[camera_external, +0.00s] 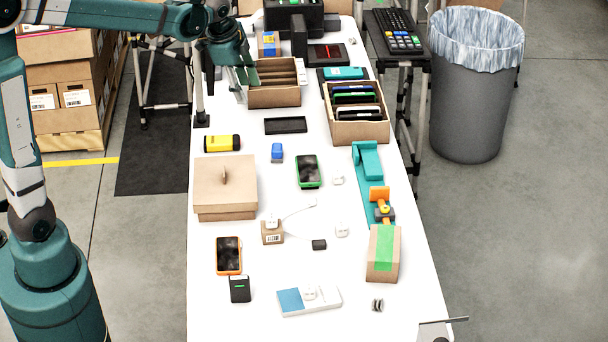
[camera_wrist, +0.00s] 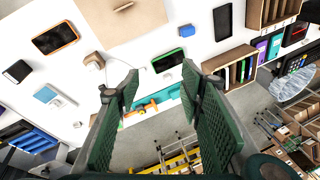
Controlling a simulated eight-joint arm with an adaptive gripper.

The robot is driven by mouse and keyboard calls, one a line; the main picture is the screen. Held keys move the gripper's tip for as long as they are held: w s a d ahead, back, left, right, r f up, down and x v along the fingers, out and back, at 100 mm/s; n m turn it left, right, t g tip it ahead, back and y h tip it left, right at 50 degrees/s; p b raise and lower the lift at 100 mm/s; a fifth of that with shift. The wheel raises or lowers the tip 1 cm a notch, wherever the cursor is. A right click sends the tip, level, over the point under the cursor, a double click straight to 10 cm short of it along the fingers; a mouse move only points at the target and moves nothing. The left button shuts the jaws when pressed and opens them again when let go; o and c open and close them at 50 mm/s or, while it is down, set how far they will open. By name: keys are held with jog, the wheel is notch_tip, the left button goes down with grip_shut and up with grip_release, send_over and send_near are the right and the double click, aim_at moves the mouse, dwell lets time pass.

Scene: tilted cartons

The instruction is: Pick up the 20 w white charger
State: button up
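Several small white chargers are on the white table in the external view. One (camera_external: 342,229) lies near the table's middle, one (camera_external: 338,178) beside the green-edged phone, one (camera_external: 272,221) on a small cardboard box with a white cable beside it, and one (camera_external: 310,294) on a blue-and-white box. I cannot read which is 20 W. My gripper (camera_external: 244,78) is above the table's far left side, by the divided carton, well away from the chargers. In the wrist view my gripper (camera_wrist: 157,88) is open and empty, its green fingers wide apart.
A lidded carton (camera_external: 225,184), a divided carton (camera_external: 274,95), a carton of devices (camera_external: 360,125), a green-taped box (camera_external: 384,253) and a teal stand (camera_external: 368,161) are obstacles. Phones, a yellow flashlight (camera_external: 222,143) and a black device (camera_external: 240,289) lie around. Bare table separates the small items.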

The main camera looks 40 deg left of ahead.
jog(key=w+d+f+m+g, duration=0.2)
jog(key=w+d+f+m, duration=0.5)
jog(key=w+f, duration=0.55)
jog(key=m+g, duration=0.1)
jog(key=m, duration=0.5)
send_over(338, 172)
jog(key=f, duration=1.5)
jog(key=shift+s+f+b, duration=0.2)
jog(key=shift+b, duration=0.15)
jog(key=shift+w+d+f, duration=0.1)
jog(key=shift+f, duration=0.25)
jog(key=shift+f, duration=1.3)
jog(key=shift+f, duration=2.6)
jog(key=c, duration=1)
